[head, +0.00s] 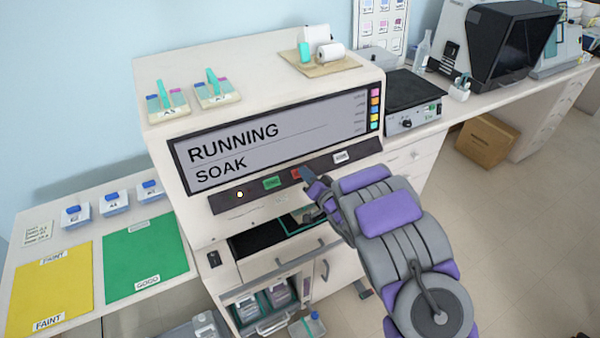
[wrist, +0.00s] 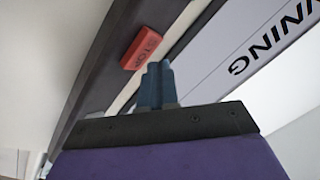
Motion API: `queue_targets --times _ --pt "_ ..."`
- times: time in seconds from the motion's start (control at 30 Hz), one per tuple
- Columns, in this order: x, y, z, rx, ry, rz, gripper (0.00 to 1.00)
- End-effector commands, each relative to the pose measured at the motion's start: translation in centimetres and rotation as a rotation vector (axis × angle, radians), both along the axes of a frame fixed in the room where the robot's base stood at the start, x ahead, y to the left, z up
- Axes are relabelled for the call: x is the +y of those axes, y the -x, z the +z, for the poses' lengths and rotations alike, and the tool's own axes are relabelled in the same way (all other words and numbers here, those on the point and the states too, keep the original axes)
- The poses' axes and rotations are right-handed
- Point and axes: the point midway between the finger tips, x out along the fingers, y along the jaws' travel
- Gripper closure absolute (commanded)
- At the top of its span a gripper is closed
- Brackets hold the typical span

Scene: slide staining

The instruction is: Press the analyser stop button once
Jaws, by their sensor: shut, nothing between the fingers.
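The white analyser (head: 262,85) stands against the wall, and its screen (head: 270,145) reads RUNNING and SOAK. Below the screen is a dark button strip with a green button (head: 272,183) and the red stop button (head: 298,174). In the wrist view the stop button (wrist: 141,48) is a red block marked STOP. My gripper (head: 307,178) is shut and empty, its tips close to the stop button in the head view. In the wrist view the blue-grey fingertips (wrist: 157,72) lie just beside the button, with a small gap showing between them. The button's depth cannot be told.
A white labelled button (head: 341,157) lies right of the stop button, and a small lit light (head: 240,194) lies left. Below, an opening and drawer handles (head: 300,258) project. Green (head: 145,258) and yellow (head: 48,290) mats lie on the left bench.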

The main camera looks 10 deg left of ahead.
Motion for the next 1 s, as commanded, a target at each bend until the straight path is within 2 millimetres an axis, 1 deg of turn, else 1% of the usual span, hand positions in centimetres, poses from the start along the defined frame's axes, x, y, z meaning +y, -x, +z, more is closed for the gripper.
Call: queue_targets --times 1.0 --pt "0.28 -0.46 -0.49 0.0 0.0 0.0 1.0"
